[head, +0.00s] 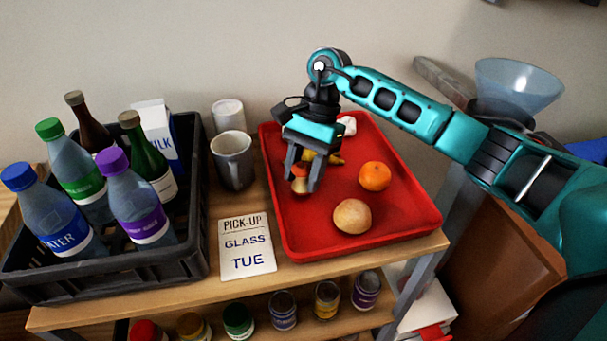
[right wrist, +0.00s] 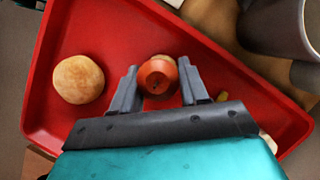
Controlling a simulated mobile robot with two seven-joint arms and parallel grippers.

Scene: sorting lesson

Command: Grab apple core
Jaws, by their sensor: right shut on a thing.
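The apple core (head: 300,180) is at the left side of the red tray (head: 300,244), red at its end. My right gripper (head: 303,183) comes down over it from above, with a finger on either side. In the right wrist view the apple core (right wrist: 158,76) shows its red end between the two fingertips (right wrist: 157,85). The right gripper is shut on the apple core. Whether the core is clear of the tray cannot be told. My left gripper is in neither view.
The tray also holds an orange (head: 375,176), a bread roll (head: 352,216), a yellow peel (head: 335,158) and a white crumpled thing (head: 347,124).

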